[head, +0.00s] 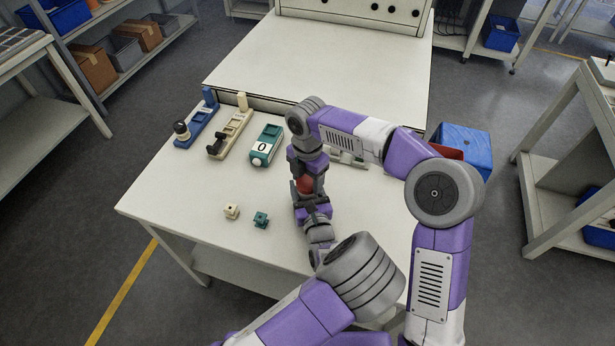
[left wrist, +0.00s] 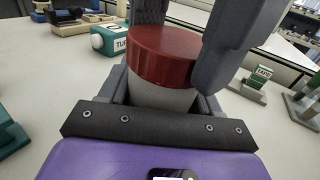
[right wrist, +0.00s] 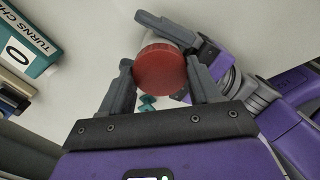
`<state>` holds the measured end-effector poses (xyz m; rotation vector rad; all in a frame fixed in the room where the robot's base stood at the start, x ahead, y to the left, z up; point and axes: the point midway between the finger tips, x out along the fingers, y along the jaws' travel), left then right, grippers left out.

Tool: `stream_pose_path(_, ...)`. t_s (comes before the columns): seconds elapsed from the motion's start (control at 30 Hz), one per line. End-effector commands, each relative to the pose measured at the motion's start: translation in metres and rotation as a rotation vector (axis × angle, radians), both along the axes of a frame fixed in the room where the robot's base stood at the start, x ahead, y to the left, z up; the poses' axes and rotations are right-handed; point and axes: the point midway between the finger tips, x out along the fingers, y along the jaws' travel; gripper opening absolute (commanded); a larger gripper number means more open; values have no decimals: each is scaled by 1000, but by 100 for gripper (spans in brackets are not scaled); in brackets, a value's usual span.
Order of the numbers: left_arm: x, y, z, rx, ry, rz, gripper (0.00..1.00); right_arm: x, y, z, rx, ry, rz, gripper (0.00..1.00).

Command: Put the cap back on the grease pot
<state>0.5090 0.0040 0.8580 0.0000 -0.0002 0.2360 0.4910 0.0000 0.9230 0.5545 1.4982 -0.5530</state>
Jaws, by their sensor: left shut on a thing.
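The grease pot (left wrist: 160,95) is a pale grey cylinder held between the fingers of my left gripper (head: 308,207). The red cap (left wrist: 165,52) is at the top of the pot, with no clear gap between them. Whether it is threaded on does not show. My right gripper (head: 303,170) comes from above, one finger on each side of the cap. In the right wrist view the cap (right wrist: 160,68) is face-on between these fingers; whether they press on it is unclear. The pot is mostly hidden behind the cap there.
A teal turns counter (head: 265,145) reading 0 stands on the table (head: 170,205), beside a beige device (head: 230,132) and a blue device (head: 198,122). A small cream block (head: 231,211) and a teal block (head: 261,219) lie near the front. A blue bin (head: 468,145) stands right.

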Motion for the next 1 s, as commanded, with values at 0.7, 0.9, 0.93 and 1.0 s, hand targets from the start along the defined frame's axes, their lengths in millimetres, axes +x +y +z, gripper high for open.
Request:
stream_pose_path(0.7, 0, 0, 0, 0, 0, 0, 0, 0, 0, 0, 0, 0, -577, 25)
stream_pose_path(0.9, 0, 0, 0, 0, 0, 0, 0, 0, 0, 0, 1, 0, -593, 25)
stream_pose_path(0.93, 0, 0, 0, 0, 0, 0, 0, 0, 0, 0, 1, 0, -593, 25)
stream_pose_path(1.0, 0, 0, 0, 0, 0, 0, 0, 0, 0, 0, 1, 0, -592, 25)
